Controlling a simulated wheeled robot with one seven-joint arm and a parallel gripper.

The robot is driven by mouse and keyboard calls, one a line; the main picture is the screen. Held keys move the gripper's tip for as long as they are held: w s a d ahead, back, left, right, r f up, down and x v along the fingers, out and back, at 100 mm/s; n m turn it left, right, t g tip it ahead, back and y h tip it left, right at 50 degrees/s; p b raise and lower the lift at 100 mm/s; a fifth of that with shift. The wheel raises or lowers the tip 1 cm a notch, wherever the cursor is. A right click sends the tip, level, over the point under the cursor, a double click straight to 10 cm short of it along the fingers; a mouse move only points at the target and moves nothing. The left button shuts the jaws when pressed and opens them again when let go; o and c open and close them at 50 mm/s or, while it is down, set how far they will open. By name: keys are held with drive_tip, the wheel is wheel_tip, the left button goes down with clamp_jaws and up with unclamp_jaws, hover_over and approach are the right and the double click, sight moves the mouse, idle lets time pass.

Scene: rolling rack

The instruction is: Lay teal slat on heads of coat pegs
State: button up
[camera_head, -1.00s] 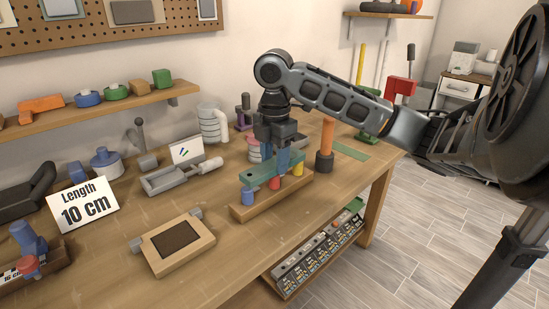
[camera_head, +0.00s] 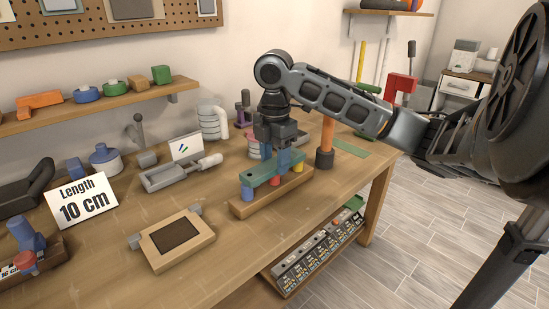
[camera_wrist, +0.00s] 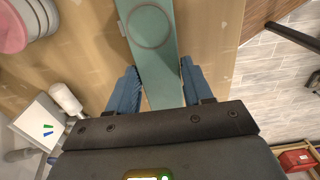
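The teal slat (camera_head: 262,172) lies along the tops of the coat pegs, and its underside appears to touch them. Under it I see a blue peg (camera_head: 247,194), a red peg (camera_head: 275,182) and a yellow peg (camera_head: 298,168) on a wooden base (camera_head: 270,199). My gripper (camera_head: 277,160) is above the slat with its blue fingers spread apart. In the wrist view the fingers of my gripper (camera_wrist: 158,88) stand either side of the slat (camera_wrist: 155,55), with a gap showing at the left finger. A ring mark shows on the slat. Contact at the far pegs is partly hidden.
An orange-handled tool (camera_head: 326,145) stands close right of the pegs. A grey tray-like clamp (camera_head: 172,176) and a framed wooden block (camera_head: 175,240) lie to the left. A "Length 10 cm" card (camera_head: 82,200) stands farther left. The bench front edge runs near the peg base.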

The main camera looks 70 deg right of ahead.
drive_tip(key=o, duration=0.4)
wheel_tip(320, 180, up, 8)
drive_tip(key=shift+f, duration=0.1)
idle(0.5)
idle(0.5)
